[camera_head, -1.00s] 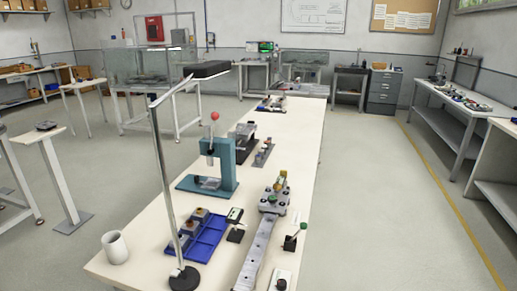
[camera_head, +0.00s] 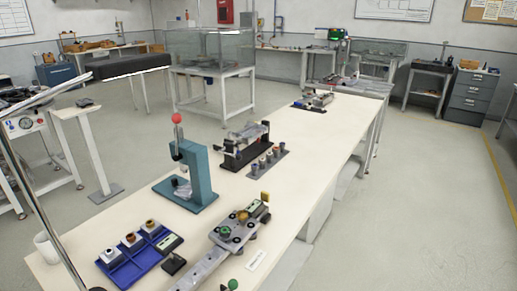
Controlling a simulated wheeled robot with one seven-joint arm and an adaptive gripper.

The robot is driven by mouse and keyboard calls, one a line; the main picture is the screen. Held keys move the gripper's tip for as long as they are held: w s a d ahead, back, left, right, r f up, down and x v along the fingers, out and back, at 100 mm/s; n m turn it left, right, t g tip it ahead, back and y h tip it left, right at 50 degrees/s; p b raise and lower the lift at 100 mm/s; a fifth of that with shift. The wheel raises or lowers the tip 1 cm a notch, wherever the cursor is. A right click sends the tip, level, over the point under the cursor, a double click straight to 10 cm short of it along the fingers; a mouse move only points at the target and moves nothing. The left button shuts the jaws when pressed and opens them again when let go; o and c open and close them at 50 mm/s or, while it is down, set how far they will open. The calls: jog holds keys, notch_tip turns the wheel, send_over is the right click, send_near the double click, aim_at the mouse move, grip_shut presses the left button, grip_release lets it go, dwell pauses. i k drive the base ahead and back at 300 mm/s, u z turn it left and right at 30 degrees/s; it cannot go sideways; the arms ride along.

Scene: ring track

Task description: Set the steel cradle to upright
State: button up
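The thing that looks most like the steel cradle is a grey metal piece (camera_head: 252,132) on a black stand (camera_head: 240,157), on the long bench behind the teal press. It is small, and I cannot tell clearly how far it is tilted. Another small metal device (camera_head: 318,99) sits farther along the bench, too small to make out. My gripper is not in view.
The long bench (camera_head: 315,150) holds a teal press (camera_head: 203,180) with a red knob, a grey block with several pegs (camera_head: 268,160), a blue tray (camera_head: 132,268), a metal rail fixture (camera_head: 225,240) and a white mug (camera_head: 46,247). Floor right of the bench is clear.

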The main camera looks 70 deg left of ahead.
aim_at(240, 138)
jog(key=i, duration=1.05)
jog(key=u, duration=1.75)
